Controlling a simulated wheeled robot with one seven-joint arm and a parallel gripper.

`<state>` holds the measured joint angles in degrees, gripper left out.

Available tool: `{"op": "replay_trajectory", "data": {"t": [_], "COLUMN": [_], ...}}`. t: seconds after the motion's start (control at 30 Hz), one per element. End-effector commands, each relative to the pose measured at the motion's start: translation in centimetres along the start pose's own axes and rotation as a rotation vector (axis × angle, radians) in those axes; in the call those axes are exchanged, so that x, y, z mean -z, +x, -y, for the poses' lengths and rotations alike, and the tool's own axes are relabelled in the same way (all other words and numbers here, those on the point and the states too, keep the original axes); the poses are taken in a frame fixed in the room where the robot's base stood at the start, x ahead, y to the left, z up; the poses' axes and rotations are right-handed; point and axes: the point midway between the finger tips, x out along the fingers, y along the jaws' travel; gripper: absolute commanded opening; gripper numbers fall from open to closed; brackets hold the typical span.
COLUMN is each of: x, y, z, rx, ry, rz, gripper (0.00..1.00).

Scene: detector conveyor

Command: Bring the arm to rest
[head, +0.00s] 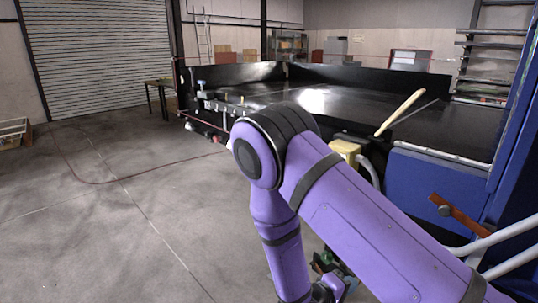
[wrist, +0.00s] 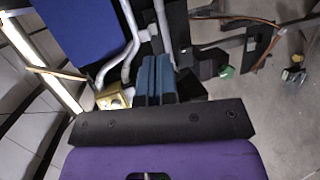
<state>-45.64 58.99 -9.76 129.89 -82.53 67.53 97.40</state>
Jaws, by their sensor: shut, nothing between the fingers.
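My purple arm (head: 340,210) crosses the head view from the lower right, bends at a dark-banded elbow near the middle, and drops to the bottom edge. My gripper is mostly hidden behind the arm or cut off in the head view. In the wrist view, its two blue-grey fingers (wrist: 155,66) are together and empty, in front of the dark hand bar. They appear over the machine's lower side and the floor, and I see no contact.
A black conveyor bed (head: 270,97) with raised walls stands behind my arm. A blue panel (head: 435,192) and pale pipes (head: 505,240) are close on the right. A wooden stick (head: 399,112) rises above the bed. The grey floor (head: 120,230) at left is mostly open.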

Motion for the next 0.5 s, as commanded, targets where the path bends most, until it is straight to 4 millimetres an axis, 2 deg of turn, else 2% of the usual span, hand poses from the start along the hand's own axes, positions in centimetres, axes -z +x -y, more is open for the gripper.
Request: {"op": "replay_trajectory", "data": {"t": [0.27, 0.37, 0.5], "x": [-0.4, -0.7, -1.6], "y": [0.1, 0.1, 0.2], "z": [-3.6, -5.5, -9.1], "rx": [0.047, 0.076, 0.141], "ry": [0.030, 0.044, 0.076], "rz": [0.101, 0.151, 0.244], "gripper": [0.00, 0.00, 0.00]}}
